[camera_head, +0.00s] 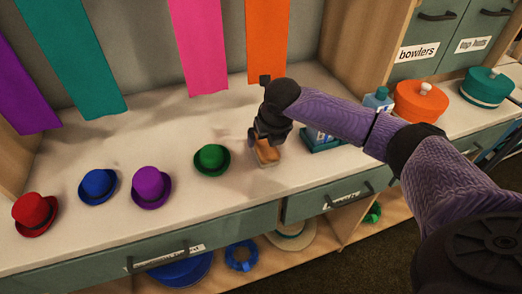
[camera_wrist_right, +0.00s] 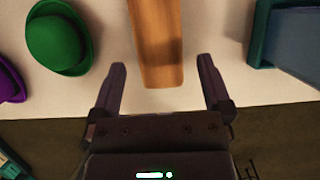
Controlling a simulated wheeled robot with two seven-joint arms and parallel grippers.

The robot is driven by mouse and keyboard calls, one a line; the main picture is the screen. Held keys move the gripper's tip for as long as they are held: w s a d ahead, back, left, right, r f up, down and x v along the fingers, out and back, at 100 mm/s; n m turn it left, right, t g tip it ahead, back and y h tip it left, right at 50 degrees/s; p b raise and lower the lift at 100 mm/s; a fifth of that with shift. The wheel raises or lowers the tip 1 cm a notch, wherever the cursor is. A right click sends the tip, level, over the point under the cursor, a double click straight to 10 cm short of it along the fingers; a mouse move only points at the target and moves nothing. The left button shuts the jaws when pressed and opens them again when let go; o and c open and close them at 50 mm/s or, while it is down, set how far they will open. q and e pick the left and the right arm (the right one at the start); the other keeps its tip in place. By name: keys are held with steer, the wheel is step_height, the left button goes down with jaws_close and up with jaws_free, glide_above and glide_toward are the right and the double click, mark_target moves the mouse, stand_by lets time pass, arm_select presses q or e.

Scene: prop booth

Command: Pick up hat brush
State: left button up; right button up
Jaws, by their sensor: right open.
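The hat brush (camera_head: 266,153) has a wooden, orange-brown body and stands on the white counter right of the green hat. In the right wrist view the brush (camera_wrist_right: 158,45) shows as a long wooden piece between and beyond the fingertips. My right gripper (camera_head: 264,139) is over the brush in the head view and hides part of it. In the right wrist view my right gripper (camera_wrist_right: 161,72) is open, with one finger on each side of the brush's near end and gaps on both sides. My left gripper is not in view.
A green hat (camera_head: 212,160) is left of the brush; purple (camera_head: 151,187), blue (camera_head: 98,186) and red (camera_head: 35,214) hats stand farther left. A teal box (camera_head: 322,140) is close on the right. Orange (camera_head: 420,102) and teal (camera_head: 487,87) round boxes stand at far right.

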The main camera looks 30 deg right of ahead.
mark_target(265, 143)
steer(key=b+x, duration=0.2)
steer(key=x, duration=0.3)
steer(key=shift+w+f+b, duration=0.1)
steer(key=shift+w+b, duration=0.05)
steer(key=shift+b, duration=0.25)
steer(key=shift+f+p, duration=0.15)
steer(key=shift+p, duration=0.15)
steer(key=c, duration=1.1)
steer(key=shift+c, duration=0.6)
